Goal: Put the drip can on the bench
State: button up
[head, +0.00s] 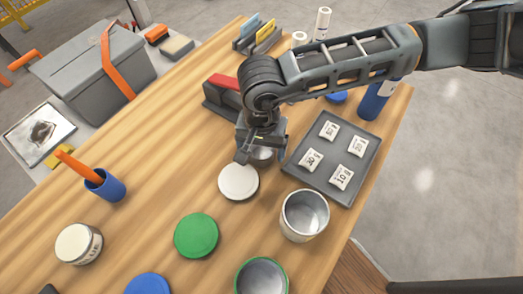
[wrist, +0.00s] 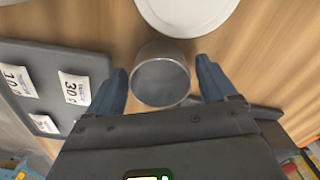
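A small grey metal can (wrist: 161,82), which I take to be the drip can, is between the fingers of my gripper (wrist: 163,85) in the wrist view. The can looks upright, its open mouth facing the camera. The fingers are apart on either side, with a narrow gap of wood showing at each. In the head view my gripper (head: 260,150) points down over the wooden bench (head: 165,165), and only part of the can (head: 263,154) shows beneath it. The can appears to stand on the bench, but its base is hidden.
A white round lid (head: 238,182) lies close to the can. A grey tray (head: 315,182) with labelled blocks lies right of it. A larger metal can (head: 304,215), a green lid (head: 196,235) and a green-rimmed can (head: 261,277) stand nearer. Bare wood lies to the left.

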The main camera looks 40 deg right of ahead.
aim_at(262, 155)
jog(key=c, duration=1.1)
jog(key=shift+r, duration=0.2)
jog(key=shift+r+b, duration=0.3)
jog(key=shift+r, duration=0.3)
notch_tip(262, 155, up, 3)
jog(key=shift+d+f+b, duration=0.15)
jog(key=shift+f+b, duration=0.05)
jog(key=shift+b, duration=0.2)
jog(key=shift+w+d+r+b, duration=0.15)
jog(key=shift+d+r+b, duration=0.25)
jog(key=shift+d+r, duration=1.15)
jog(key=shift+w+d+r+b, duration=0.1)
jog(key=shift+d+r+b, duration=0.5)
jog(key=shift+d, duration=1.6)
jog(key=shift+w+d+r+b, duration=0.15)
jog(key=shift+d+r+b, duration=0.1)
jog(key=shift+d+r, duration=1.35)
jog(key=shift+d+f, duration=0.3)
jog(key=shift+f, duration=0.05)
